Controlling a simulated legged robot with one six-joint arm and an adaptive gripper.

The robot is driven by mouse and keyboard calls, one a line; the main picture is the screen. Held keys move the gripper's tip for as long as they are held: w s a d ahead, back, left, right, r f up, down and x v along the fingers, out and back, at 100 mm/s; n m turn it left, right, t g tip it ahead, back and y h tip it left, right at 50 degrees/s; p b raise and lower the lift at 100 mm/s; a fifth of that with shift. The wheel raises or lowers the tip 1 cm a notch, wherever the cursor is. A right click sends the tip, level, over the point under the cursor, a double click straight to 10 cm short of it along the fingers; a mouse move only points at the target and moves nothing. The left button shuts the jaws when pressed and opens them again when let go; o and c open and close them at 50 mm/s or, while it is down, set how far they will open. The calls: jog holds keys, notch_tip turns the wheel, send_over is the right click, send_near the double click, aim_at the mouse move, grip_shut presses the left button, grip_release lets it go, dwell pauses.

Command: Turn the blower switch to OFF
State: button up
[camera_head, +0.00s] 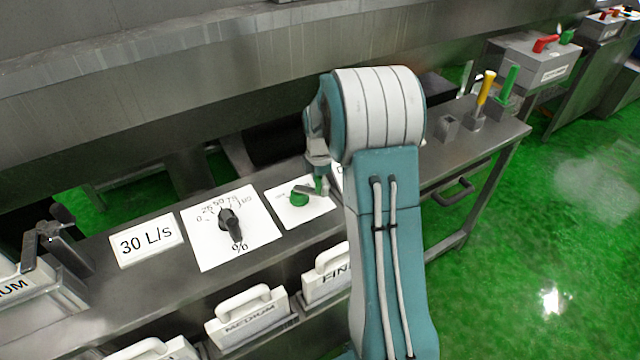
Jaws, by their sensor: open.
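A small green knob (299,199) sits on a white plate (291,216) on the metal bench; it looks like the blower switch, but its lettering is too small to read. My gripper (317,187) is at the right side of this knob, pointing down close over the plate. It is open, with its fingers small and partly merged with the knob in the picture. I cannot tell whether they touch it. My arm hides the right part of the plate's surroundings. Which position the knob points to cannot be made out.
Left of the knob are a black dial (231,222) on a white scale plate and a "30 L/s" sign (146,241). White-handled boxes (250,317) line the front. Yellow (486,84) and green (511,79) levers stand at the right end. A steel drum wall (160,85) rises behind.

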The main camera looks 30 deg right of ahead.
notch_tip(320, 180, up, 12)
jog(key=shift+f, duration=0.1)
dwell(0.4)
dwell(0.3)
jog(key=shift+s+a+r, duration=0.1)
jog(key=shift+a+r, duration=0.1)
jog(key=shift+r, duration=0.1)
jog(key=s+a+r+m+t, duration=0.3)
jog(key=s+a+r+m, duration=0.55)
jog(key=s+a, duration=0.3)
jog(key=s+a+m+t, duration=0.1)
jog(key=s+a+m, duration=0.2)
jog(key=s, duration=0.4)
jog(key=s+a+m+t, duration=0.1)
jog(key=s+a+m, duration=0.2)
jog(key=s+m, duration=0.2)
jog(key=shift+s+f+t, duration=0.2)
jog(key=shift+s+t, duration=0.1)
jog(key=shift+s, duration=0.6)
